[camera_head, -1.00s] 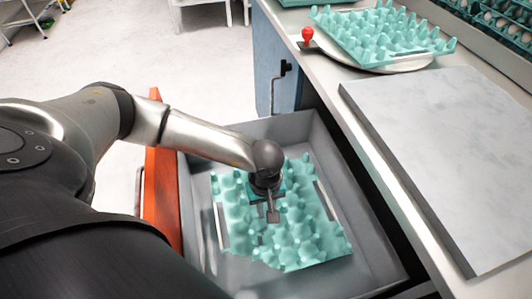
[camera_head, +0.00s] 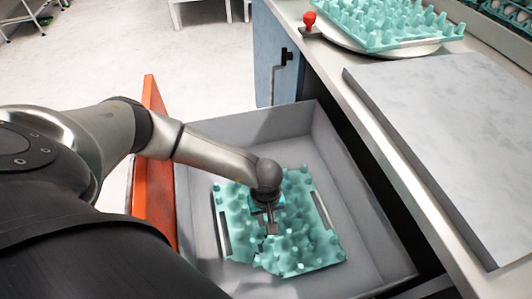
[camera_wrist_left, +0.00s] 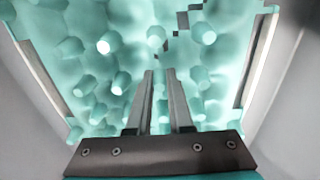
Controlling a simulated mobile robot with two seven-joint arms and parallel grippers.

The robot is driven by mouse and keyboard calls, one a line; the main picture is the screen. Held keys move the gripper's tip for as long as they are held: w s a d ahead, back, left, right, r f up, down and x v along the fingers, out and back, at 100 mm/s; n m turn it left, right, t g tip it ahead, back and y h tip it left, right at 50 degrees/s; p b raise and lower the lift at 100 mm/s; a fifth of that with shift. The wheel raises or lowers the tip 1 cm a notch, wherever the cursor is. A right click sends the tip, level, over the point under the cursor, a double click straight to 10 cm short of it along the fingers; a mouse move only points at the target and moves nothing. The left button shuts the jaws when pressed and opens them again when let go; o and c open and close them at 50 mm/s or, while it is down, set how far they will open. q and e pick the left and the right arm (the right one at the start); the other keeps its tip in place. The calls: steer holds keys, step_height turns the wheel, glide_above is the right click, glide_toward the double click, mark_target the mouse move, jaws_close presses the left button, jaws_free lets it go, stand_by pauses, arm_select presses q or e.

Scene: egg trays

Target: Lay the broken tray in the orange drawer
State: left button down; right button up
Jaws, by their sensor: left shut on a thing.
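The broken tray (camera_head: 300,240) is a teal egg tray with pegs and a ragged near edge. It is inside the open drawer (camera_head: 340,170), which has grey walls and an orange front (camera_head: 155,175). My left gripper (camera_head: 271,228) is over the tray's middle, pointing down, with its fingers close together and shut on part of the tray. The left wrist view shows the two fingers (camera_wrist_left: 163,95) among the tray's pegs (camera_wrist_left: 110,42). I cannot tell whether the tray rests fully on the drawer floor. My right gripper is not in view.
A counter with a pale slab (camera_head: 440,130) runs along the right. Another teal tray (camera_head: 385,22) sits on a round plate beside a red knob (camera_head: 309,19). A blue cabinet side (camera_head: 277,60) stands behind the drawer. The floor at upper left is mostly clear.

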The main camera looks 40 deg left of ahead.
mark_target(266, 218)
arm_select(q)
steer(key=shift+f, duration=0.25)
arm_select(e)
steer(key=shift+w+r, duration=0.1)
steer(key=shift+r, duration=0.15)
arm_select(q)
steer(key=c, duration=0.8)
jaws_free()
steer(key=shift+r, duration=0.15)
steer(key=shift+r, duration=0.25)
step_height(266, 218, up, 9)
steer(key=p, duration=0.4)
steer(key=shift+r, duration=0.15)
steer(key=shift+r+p, duration=0.55)
steer(key=shift+r, duration=0.45)
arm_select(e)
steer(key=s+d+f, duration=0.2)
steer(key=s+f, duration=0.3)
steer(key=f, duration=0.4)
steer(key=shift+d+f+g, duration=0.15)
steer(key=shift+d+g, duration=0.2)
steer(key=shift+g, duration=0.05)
